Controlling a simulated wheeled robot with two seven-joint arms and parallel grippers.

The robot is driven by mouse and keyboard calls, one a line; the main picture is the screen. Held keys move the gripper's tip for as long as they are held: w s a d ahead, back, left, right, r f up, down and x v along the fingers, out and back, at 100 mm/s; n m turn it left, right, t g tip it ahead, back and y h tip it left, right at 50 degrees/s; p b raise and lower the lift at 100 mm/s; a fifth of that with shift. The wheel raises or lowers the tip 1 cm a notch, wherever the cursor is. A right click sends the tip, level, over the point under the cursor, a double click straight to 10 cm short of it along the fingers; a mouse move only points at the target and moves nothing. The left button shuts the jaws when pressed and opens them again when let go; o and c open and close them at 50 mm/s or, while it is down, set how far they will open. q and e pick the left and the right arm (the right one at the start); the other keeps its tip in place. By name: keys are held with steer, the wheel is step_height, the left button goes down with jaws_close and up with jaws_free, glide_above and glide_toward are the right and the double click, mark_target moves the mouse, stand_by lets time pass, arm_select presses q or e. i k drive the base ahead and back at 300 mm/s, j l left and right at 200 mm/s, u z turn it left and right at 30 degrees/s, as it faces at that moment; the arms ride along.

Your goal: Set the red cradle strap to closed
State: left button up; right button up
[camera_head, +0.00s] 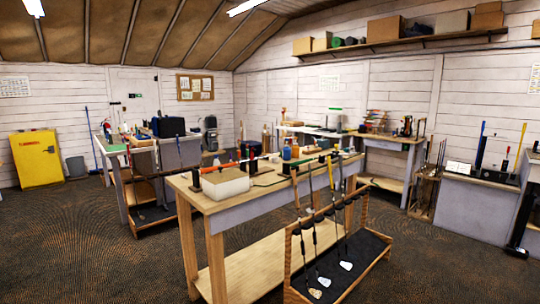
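A wooden workbench (248,200) stands in the middle of the head view, some way off. Dark upright supports (196,178) stand along its top, and a long thin shaft with a red part (224,165) lies across them. I cannot make out the red cradle strap for certain at this distance, nor whether it is open or closed. Neither of my grippers is in view.
A white box (225,183) sits on the bench near its left end. A wooden rack of golf clubs (335,262) stands on the floor before the bench. Another bench (178,155) is behind at left, near a yellow cabinet (37,158). Carpet at front left is clear.

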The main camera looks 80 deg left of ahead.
mark_target(253, 150)
steer(key=u, duration=2.9)
